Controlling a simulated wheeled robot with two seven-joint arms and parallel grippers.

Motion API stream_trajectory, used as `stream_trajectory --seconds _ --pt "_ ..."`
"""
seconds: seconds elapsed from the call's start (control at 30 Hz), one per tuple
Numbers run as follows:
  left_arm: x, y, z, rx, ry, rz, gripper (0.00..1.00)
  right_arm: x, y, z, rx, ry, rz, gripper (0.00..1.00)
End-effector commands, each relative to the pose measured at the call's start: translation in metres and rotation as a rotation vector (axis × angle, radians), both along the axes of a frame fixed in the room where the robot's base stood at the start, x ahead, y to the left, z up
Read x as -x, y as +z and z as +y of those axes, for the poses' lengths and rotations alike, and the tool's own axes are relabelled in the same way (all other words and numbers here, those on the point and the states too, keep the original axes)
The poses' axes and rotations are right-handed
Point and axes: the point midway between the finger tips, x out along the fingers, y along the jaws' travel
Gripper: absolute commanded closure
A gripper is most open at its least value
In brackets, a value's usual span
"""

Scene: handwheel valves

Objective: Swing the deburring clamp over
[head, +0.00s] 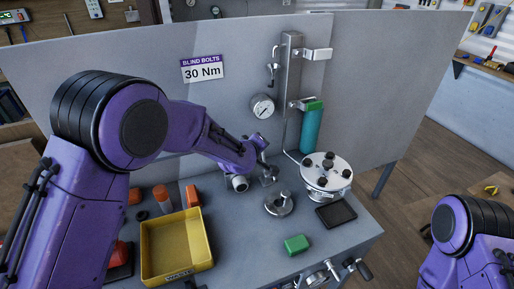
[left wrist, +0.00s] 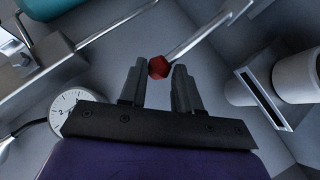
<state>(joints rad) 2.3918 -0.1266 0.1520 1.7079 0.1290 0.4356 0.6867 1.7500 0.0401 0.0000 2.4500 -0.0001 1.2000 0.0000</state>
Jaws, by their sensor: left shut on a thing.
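In the left wrist view, a slim metal lever (left wrist: 208,34) ends in a red faceted knob (left wrist: 158,67). My left gripper (left wrist: 157,72) is shut on this knob, with one dark finger on each side. In the head view, my left gripper (head: 264,164) is low over the bench, left of the round flanged vessel. Small metal clamp parts (head: 268,181) show just below it. My left arm and gripper hide the knob and much of the clamp there. My right arm shows at the lower right, but its gripper is outside the picture.
The grey bench (head: 240,245) holds a yellow bin (head: 146,250), a round metal fitting (head: 279,203), a green block (head: 297,244), a dark tray (head: 336,213) and a flanged vessel (head: 327,172). A gauge (head: 262,106) and teal cylinder (head: 312,128) are on the back panel.

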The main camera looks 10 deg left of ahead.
Motion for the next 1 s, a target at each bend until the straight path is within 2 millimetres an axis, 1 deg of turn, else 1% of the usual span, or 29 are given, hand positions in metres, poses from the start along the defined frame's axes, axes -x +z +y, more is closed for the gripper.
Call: stream_trajectory --seconds 0.13,0.6,0.63,0.67,0.7,1.0 --pt "0.0043 -0.0019 -0.0040 -0.018 -0.002 -0.026 1.00 0.0000 -0.0041 0.0001 0.000 0.000 0.000 0.57" --pt "0.0062 -0.0020 -0.0054 -0.027 -0.003 -0.037 1.00 0.0000 -0.0046 0.0000 0.000 0.000 0.000 0.57" --pt "0.0062 -0.0021 -0.0054 -0.026 -0.004 -0.036 0.65 0.0000 -0.0047 0.0000 0.000 0.000 0.000 0.57" --pt "0.0063 -0.0022 -0.0055 -0.028 -0.004 -0.035 0.55 0.0000 -0.0047 0.0000 0.000 0.000 0.000 0.57" --pt "0.0062 -0.0021 -0.0053 -0.028 -0.004 -0.037 0.42 0.0000 -0.0047 0.0000 0.000 0.000 0.000 0.57" --pt "0.0063 -0.0001 -0.0039 -0.029 -0.001 -0.040 0.42 0.0001 -0.0051 0.0000 0.000 0.000 0.000 0.57"
